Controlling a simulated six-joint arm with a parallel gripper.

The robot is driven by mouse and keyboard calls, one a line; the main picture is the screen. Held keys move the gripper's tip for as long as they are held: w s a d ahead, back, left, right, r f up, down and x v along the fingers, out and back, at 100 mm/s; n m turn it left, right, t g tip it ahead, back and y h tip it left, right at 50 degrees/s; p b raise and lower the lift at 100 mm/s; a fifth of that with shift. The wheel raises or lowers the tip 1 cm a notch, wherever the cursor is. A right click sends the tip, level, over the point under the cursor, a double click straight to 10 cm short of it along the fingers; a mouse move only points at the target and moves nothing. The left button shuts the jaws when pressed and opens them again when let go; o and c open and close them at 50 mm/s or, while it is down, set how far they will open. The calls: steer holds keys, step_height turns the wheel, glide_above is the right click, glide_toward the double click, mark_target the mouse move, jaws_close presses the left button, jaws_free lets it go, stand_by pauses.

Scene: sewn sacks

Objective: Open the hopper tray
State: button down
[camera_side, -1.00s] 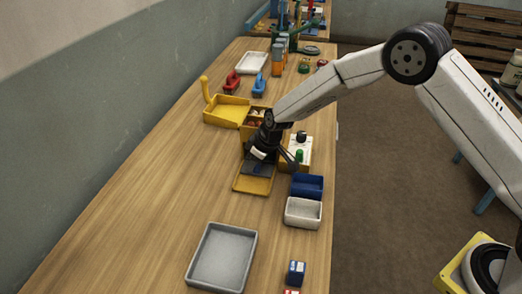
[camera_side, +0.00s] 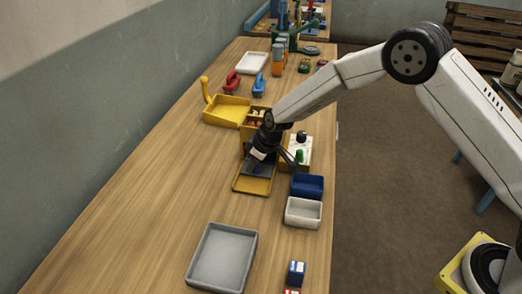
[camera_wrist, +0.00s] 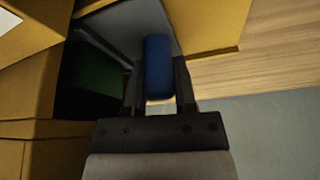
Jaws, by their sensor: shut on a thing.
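The yellow hopper (camera_side: 256,118) stands on the bench, with items showing inside it. A dark grey sliding tray (camera_side: 259,169) shows below my gripper, above a shallow yellow tray (camera_side: 253,186). My gripper (camera_side: 259,162) points down at this grey tray. In the wrist view, my gripper (camera_wrist: 158,85) is shut on an upright blue handle (camera_wrist: 158,66), one finger on each side. The grey tray (camera_wrist: 125,28) shows behind the handle, between yellow walls. A dark opening with something green (camera_wrist: 95,78) lies to its left. The side view hides the handle.
A panel with black and green knobs (camera_side: 299,149) stands close right of my gripper. A blue bin (camera_side: 307,186) and a white bin (camera_side: 303,212) sit nearer. A yellow scoop-like pan (camera_side: 227,110) lies behind left. The left bench is clear around the grey tray (camera_side: 222,257).

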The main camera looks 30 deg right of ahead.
steer(key=s+a, duration=0.7)
steer(key=shift+s+a, duration=0.15)
steer(key=shift+s, duration=0.05)
steer(key=shift+c, duration=2)
jaws_free()
steer(key=shift+r, duration=0.15)
steer(key=v, duration=0.7)
steer(key=shift+r, duration=0.25)
steer(key=shift+s, duration=0.1)
steer(key=s+d+r+m+h, duration=0.1)
steer(key=s+d+m, duration=0.2)
steer(key=s+d, duration=0.6)
steer(key=s+d+r+m+g+h, duration=0.1)
steer(key=s+d+r+m, duration=0.1)
steer(key=s+d, duration=0.7)
steer(key=shift+s+d+m, duration=0.35)
steer(key=shift+d+m, duration=0.35)
steer(key=shift+d, duration=0.55)
